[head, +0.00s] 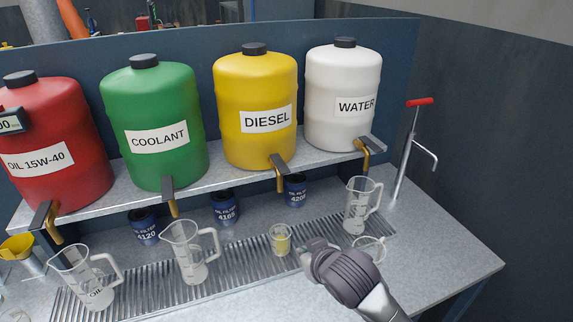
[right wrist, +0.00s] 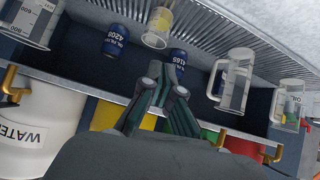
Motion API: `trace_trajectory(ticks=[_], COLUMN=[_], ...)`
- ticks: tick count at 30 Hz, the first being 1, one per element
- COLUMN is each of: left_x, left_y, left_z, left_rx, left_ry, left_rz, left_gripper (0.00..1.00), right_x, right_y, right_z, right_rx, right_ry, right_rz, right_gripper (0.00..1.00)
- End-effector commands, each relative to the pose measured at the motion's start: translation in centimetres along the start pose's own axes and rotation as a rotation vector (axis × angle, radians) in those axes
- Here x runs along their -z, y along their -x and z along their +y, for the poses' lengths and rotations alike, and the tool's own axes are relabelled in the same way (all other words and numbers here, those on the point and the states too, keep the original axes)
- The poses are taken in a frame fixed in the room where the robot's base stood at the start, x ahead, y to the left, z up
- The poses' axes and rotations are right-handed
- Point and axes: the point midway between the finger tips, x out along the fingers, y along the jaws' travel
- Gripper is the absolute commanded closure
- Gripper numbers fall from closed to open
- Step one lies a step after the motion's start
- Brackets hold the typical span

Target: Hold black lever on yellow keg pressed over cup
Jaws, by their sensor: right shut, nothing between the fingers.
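The yellow keg (head: 255,95), labelled DIESEL, stands on the shelf. Its black lever (head: 279,160) sits on a brass tap at the shelf's front edge. A small clear cup (head: 281,240) with yellow in its lower part stands on the grate below the tap; it also shows in the right wrist view (right wrist: 158,27). My right gripper (head: 318,246) is shut and empty, to the right of the cup and apart from the lever. In the right wrist view its fingers (right wrist: 165,82) cover part of the yellow keg (right wrist: 140,121). My left gripper is not in view.
Red (head: 55,145), green (head: 153,120) and white (head: 343,95) kegs share the shelf. Clear jugs (head: 190,252) (head: 360,205) stand on the grate (head: 140,290). Blue oil filter cans (head: 225,207) sit under the shelf. A red-handled pump (head: 405,160) stands at right.

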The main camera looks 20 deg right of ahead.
Motion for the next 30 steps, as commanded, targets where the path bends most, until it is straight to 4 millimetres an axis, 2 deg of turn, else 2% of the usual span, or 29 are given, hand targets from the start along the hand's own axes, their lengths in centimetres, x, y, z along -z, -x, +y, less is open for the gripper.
trace_trajectory(ticks=[1,3,6,9,12,16,25,30], left_x=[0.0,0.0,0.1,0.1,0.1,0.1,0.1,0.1], left_y=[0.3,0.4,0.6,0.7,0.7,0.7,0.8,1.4], left_z=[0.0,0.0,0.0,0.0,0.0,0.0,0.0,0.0], left_rx=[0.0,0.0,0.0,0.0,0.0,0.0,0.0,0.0], left_ry=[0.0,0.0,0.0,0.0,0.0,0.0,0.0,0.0], left_rz=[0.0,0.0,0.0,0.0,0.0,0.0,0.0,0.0], left_gripper=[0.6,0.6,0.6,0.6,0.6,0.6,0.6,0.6], right_x=[4.3,8.8,13.5,16.4,18.0,18.6,18.6,19.3], right_y=[1.5,3.5,6.3,8.4,9.7,10.2,10.1,8.8], right_z=[0.7,1.3,1.9,2.3,2.5,2.5,2.5,2.6], right_rx=[-0.011,-0.017,-0.021,-0.02,-0.019,-0.018,-0.018,-0.019], right_ry=[-0.008,-0.03,-0.059,-0.078,-0.089,-0.095,-0.096,-0.096], right_rz=[0.092,0.193,0.31,0.388,0.432,0.449,0.448,0.446], right_gripper=[1.0,1.0,1.0,1.0,1.0,1.0,1.0,1.0])
